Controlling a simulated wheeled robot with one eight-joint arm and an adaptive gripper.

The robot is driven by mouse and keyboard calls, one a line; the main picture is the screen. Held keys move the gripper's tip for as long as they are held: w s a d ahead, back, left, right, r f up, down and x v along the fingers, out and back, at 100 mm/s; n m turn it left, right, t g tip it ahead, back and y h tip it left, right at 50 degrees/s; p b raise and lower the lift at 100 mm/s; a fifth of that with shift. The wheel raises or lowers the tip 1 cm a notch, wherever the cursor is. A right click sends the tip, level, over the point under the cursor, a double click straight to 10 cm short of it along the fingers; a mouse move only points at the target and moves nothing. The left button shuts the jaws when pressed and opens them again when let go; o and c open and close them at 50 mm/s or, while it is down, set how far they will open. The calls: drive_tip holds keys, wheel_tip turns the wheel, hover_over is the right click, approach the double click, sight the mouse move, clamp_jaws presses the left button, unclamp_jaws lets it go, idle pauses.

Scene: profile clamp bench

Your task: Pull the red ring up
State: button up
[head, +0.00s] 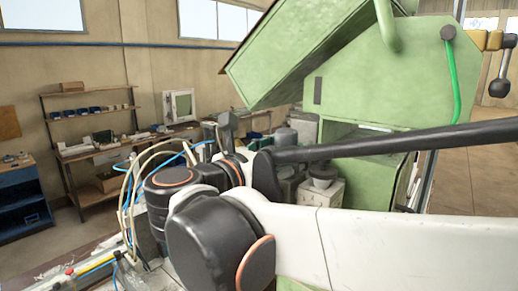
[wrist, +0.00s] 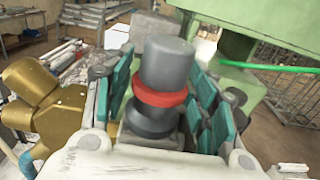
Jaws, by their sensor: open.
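The red ring (wrist: 159,95) sits around a grey upright cylinder in the middle of the wrist view. The cylinder's smooth grey top (wrist: 168,62) rises above the ring, and a darker round base (wrist: 150,120) lies below it. My gripper (wrist: 163,93) is open, with one teal-padded finger to the left of the ring and the other to the right. Gaps seem to show between the pads and the ring; contact on the far side cannot be told. In the head view my arm hides the ring.
A large green machine (head: 385,75) with a raised lid stands close behind my arm. A brass-coloured part (wrist: 40,95) is near on the left of the wrist view. A green hose (wrist: 270,68) runs at the right. Shelves and a workbench (head: 90,150) stand farther back left.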

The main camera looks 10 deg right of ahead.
drive_tip(key=shift+s, duration=0.1)
clamp_jaws()
drive_tip(key=shift+r, duration=0.45)
unclamp_jaws()
drive_tip(key=shift+f, duration=0.15)
